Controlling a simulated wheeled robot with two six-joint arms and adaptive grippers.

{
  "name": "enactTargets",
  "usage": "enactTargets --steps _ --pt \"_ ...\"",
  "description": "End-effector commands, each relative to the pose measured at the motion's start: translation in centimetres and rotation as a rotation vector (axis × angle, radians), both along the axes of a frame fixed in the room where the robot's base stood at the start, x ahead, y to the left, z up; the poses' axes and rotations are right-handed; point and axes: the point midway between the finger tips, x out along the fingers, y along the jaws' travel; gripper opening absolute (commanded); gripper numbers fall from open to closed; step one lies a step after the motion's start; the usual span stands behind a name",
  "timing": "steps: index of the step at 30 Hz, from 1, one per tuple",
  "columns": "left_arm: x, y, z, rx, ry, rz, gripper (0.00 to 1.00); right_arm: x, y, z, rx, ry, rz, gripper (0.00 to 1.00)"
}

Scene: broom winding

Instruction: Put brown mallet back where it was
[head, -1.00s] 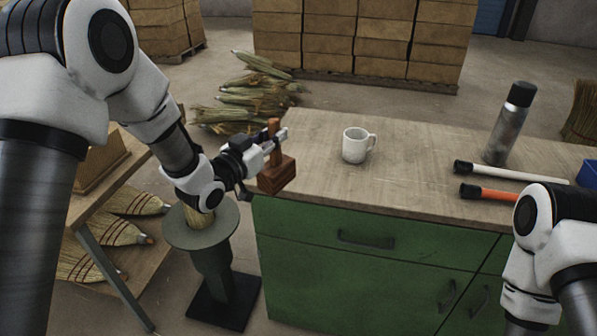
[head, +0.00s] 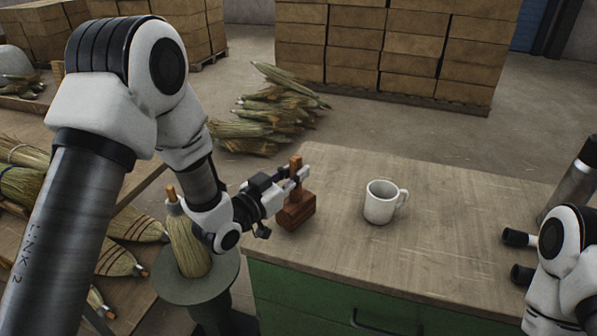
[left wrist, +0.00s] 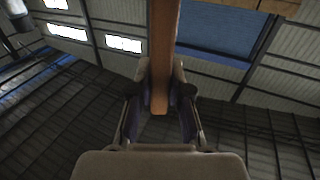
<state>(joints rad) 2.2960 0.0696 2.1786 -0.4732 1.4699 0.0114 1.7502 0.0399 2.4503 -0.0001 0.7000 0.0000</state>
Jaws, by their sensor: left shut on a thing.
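The brown mallet (head: 296,212) is at the left end of the workbench (head: 460,190), head down and handle upright. My left gripper (head: 299,176) is shut on the mallet's handle above the head. In the left wrist view the handle (left wrist: 162,60) runs between the two fingers (left wrist: 160,100). The mallet's head looks at or just above the bench top; I cannot tell whether it touches. Of my right arm only a link shows at the right edge, and its gripper is out of view.
A white mug (head: 381,202) stands right of the mallet. A metal flask (head: 570,180) and two dark-ended handles (head: 518,238) are at the far right. A broom head (head: 188,242) stands on a round stand (head: 228,268) left of the bench. The bench between mug and flask is clear.

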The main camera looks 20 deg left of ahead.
Motion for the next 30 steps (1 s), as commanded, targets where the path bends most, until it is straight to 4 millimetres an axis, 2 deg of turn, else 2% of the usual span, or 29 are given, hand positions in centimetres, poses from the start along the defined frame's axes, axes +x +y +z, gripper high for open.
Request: enactTargets --steps 1,2,8,9,10,19,22,26,30 --pt "-0.4 0.0 -1.6 0.0 0.002 -0.001 0.0 0.0 0.0 -1.3 0.0 0.001 0.0 0.0" --pt "-0.6 -0.1 -1.8 0.0 0.001 -0.001 0.0 0.0 0.0 -1.4 0.0 0.001 0.0 0.0" --pt "-0.7 -0.1 -1.5 0.001 0.0 -0.002 0.0 0.0 0.0 -1.1 0.0 0.0 0.0 0.0" --pt "-0.7 -0.1 -1.5 0.0 0.001 -0.002 0.31 0.0 0.0 -1.1 0.0 0.0 0.0 0.0" --pt "-0.7 -0.1 -1.5 0.0 0.001 -0.002 0.42 0.0 0.0 -1.1 0.0 0.0 0.0 0.0" --pt "-0.8 0.0 -1.5 0.0 0.001 -0.002 0.42 0.0 0.0 -1.1 0.0 0.0 0.0 0.0" --pt "-1.3 0.3 -1.6 -0.001 0.001 0.0 0.42 0.0 0.0 -1.4 0.0 0.0 0.0 0.0" --pt "-3.4 1.3 -1.9 -0.006 0.002 0.003 0.42 0.0 0.0 -2.2 0.0 0.0 0.0 0.0" --pt "-7.1 3.0 -2.0 -0.009 0.003 0.004 0.42 0.0 0.0 -3.3 0.0 0.0 0.0 0.0"
